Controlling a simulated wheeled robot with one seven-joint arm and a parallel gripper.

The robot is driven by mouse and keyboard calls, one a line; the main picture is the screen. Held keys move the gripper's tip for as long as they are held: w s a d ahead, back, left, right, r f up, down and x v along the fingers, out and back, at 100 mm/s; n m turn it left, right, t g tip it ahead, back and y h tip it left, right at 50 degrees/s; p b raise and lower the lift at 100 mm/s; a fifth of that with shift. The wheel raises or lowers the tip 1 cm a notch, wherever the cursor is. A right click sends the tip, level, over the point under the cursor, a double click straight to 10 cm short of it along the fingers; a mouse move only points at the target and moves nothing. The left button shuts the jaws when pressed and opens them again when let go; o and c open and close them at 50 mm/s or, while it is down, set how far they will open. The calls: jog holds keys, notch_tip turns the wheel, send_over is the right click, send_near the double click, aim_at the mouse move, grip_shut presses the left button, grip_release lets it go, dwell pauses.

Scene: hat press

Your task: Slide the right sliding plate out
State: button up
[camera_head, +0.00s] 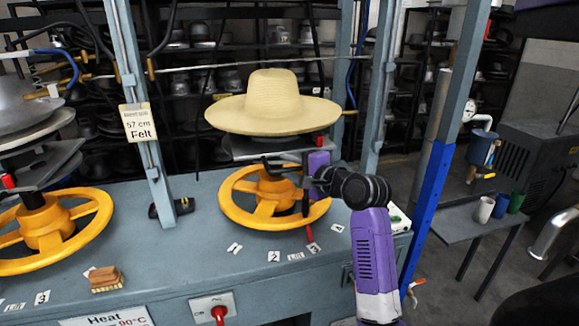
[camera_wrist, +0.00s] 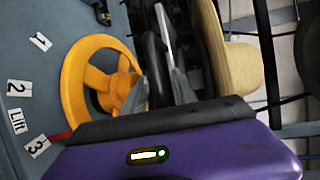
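The right sliding plate (camera_head: 240,152) is a flat dark grey slab under the straw hat (camera_head: 268,105) and above the right yellow handwheel (camera_head: 236,207). My gripper (camera_head: 303,172) is at the right side of the plate, just below the hat brim, and its body partly hides that side. In the wrist view my gripper (camera_wrist: 153,48) has its two grey fingers apart, with a dark part of the press between and beyond them. I cannot tell whether the fingers touch it. The handwheel (camera_wrist: 76,75) and hat (camera_wrist: 238,62) also show there.
Blue-grey posts (camera_head: 140,110) stand left and right of the press. A second press with a yellow handwheel (camera_head: 95,222) is at left. A brush (camera_head: 106,279) and number labels lie on the bench. A side table (camera_head: 465,222) with cups stands at right.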

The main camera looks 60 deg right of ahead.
jog(key=shift+c, duration=0.2)
grip_shut()
dwell(1.2)
